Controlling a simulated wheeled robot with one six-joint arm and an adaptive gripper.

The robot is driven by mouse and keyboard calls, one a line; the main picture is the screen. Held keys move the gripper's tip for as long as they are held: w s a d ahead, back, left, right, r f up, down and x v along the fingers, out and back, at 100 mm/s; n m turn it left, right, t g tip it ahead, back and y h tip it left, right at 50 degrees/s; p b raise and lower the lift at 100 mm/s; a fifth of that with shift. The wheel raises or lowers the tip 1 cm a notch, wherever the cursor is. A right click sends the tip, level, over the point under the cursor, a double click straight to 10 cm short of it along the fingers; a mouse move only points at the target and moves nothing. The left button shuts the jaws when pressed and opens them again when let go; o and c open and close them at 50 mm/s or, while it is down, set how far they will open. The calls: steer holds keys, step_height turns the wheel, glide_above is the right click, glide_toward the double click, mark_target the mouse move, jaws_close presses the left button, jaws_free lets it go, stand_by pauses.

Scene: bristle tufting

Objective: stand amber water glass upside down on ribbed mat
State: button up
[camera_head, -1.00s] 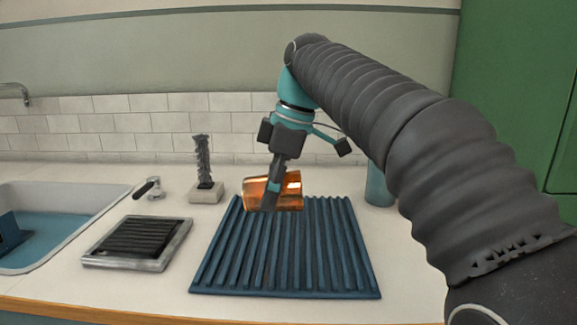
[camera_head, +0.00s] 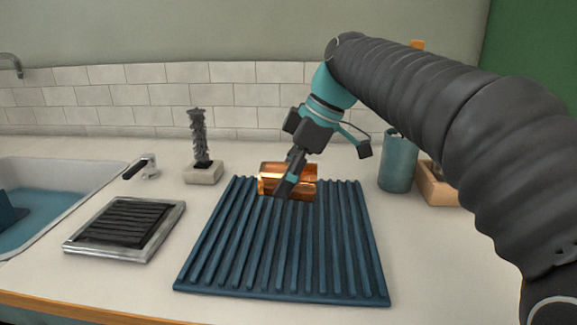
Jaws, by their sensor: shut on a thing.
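The amber water glass (camera_head: 305,176) is on its side, its long axis running roughly left to right, at the far edge of the blue ribbed mat (camera_head: 280,255). My gripper (camera_head: 284,188) is shut on the glass, reaching down from the upper right with its fingers across the near side. The fingers hide part of the glass. I cannot tell whether the glass touches the mat's ribs or is just above them, nor which end is its mouth.
A sink (camera_head: 45,185) is at the left. A framed black ribbed tray (camera_head: 125,230) lies left of the mat, with a brush in a block (camera_head: 203,173) behind it. A teal cup (camera_head: 397,165) and wooden box (camera_head: 440,188) stand at the right. The mat's front is clear.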

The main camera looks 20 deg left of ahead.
steer(key=shift+f+b, duration=1.3)
steer(key=shift+f, duration=0.65)
steer(key=shift+f, duration=0.25)
steer(key=o, duration=1.5)
steer(key=shift+d+r, duration=0.1)
